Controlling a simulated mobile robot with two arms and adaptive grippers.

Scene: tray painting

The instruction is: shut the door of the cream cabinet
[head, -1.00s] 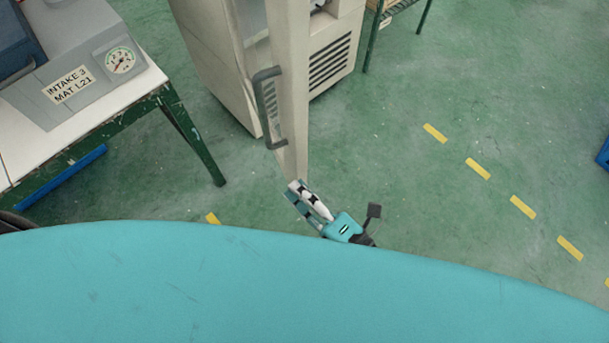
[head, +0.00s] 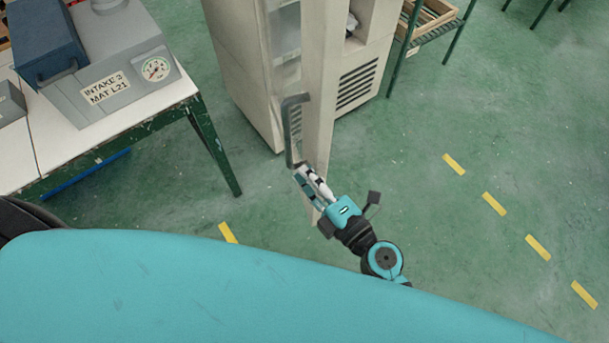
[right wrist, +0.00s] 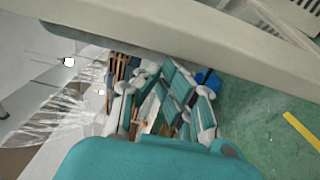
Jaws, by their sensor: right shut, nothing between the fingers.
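The cream cabinet (head: 237,70) stands at the top middle of the head view. Its door (head: 320,75) stands open, seen nearly edge-on and pointing toward me. A dark grey handle (head: 288,130) is on the door's left face. My right gripper (head: 303,172) is shut and empty at the near end of the door, overlapping the handle's lower end in the picture; I cannot tell whether they touch. In the right wrist view the gripper's fingers (right wrist: 165,95) show below a broad cream bar that crosses the top. My left gripper is not in view.
A white-topped table (head: 150,106) with green legs stands at left, carrying a grey machine (head: 108,65) with a gauge. A green rack (head: 430,35) holding a wooden crate is beyond the cabinet. Green floor with yellow dashes (head: 494,204) is clear at right.

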